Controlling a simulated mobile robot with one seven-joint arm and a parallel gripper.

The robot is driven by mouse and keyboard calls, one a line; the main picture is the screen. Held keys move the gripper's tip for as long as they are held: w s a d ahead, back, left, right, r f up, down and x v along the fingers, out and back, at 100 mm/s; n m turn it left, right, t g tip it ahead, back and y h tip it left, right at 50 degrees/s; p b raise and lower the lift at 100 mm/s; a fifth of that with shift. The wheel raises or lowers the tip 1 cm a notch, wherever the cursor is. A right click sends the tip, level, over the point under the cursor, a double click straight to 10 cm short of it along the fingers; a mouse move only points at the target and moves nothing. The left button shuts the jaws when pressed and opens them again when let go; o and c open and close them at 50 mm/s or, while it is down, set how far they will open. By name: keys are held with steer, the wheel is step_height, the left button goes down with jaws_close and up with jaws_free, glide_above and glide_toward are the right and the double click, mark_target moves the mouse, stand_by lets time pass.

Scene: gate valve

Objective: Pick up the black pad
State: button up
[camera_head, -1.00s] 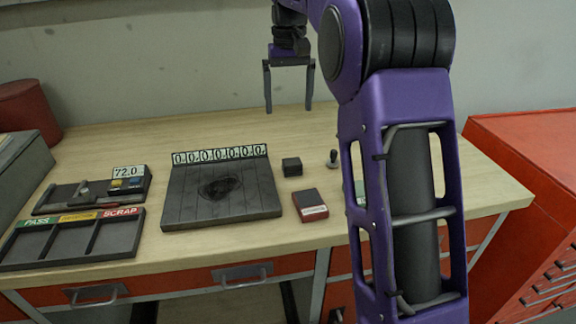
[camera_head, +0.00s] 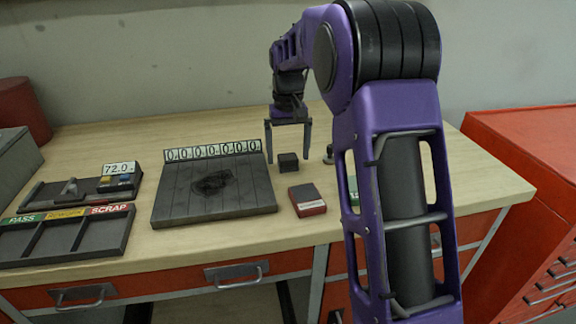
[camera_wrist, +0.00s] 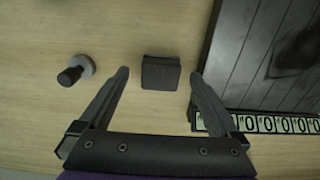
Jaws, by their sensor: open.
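The black pad (camera_head: 288,162) is a small dark square block on the wooden bench, right of the slatted dark plate. In the wrist view the black pad (camera_wrist: 160,73) lies centred between the fingertips, with bare bench showing on both sides of it. My gripper (camera_head: 287,152) is open and empty, pointing down at the pad, one finger to each side in the picture. My gripper also shows in the wrist view (camera_wrist: 160,78). I cannot tell exactly how high the fingertips are above the bench.
The slatted plate (camera_head: 180,200) with a number strip is close on the left. A red and black box (camera_head: 307,200) stands in front. A small stamp-like knob (camera_wrist: 77,69) stands on the pad's other side, partly hidden by my arm in the head view. Sorting trays (camera_head: 70,240) are far left.

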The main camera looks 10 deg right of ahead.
mark_target(287, 157)
steer(key=shift+f, duration=0.9)
steer(key=shift+c, duration=0.3)
steer(key=c, duration=1.4)
step_height(287, 157, up, 10)
steer(key=shift+r+p, duration=0.1)
steer(key=shift+p, duration=0.95)
steer(key=o, duration=0.9)
steer(key=shift+c, duration=0.2)
steer(key=c, duration=0.7)
steer(key=shift+a, duration=0.2)
